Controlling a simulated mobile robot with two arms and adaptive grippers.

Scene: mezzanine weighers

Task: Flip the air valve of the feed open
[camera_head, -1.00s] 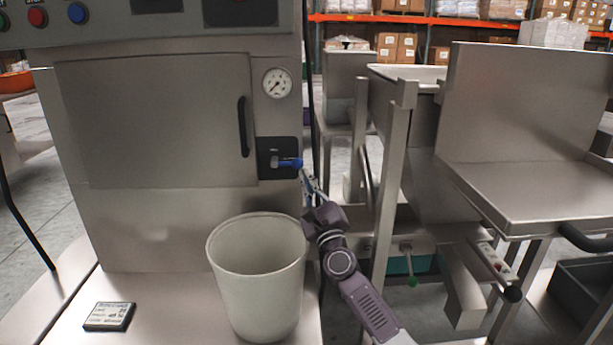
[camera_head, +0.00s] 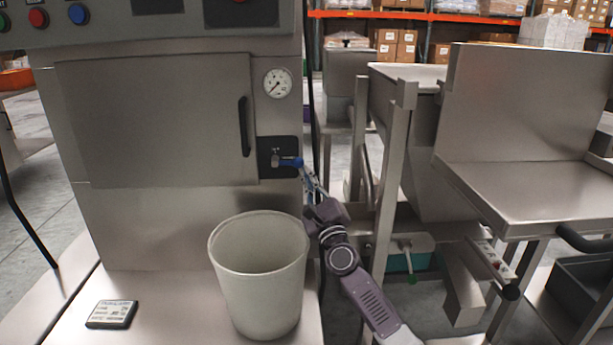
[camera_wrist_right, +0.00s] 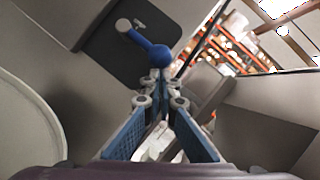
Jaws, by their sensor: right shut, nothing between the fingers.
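The air valve has a blue lever (camera_head: 291,162) on a dark plate (camera_head: 266,170) on the front of the steel cabinet, below a round gauge. The lever points to the right from its pivot, about level. In the right wrist view the blue lever (camera_wrist_right: 146,49) ends in a rounded knob just beyond my fingertips. My right gripper (camera_head: 307,175) is shut and empty, its tips at the lever's free end. In the wrist view its tips (camera_wrist_right: 160,88) meet close to the knob; whether they touch it I cannot tell. My left gripper is out of view.
A pale bin (camera_head: 258,282) stands on the ledge below the valve, left of my right arm. A small label block (camera_head: 112,314) lies at the front left. A steel frame with a tray (camera_head: 540,190) stands to the right. A gauge (camera_head: 277,83) sits above the valve.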

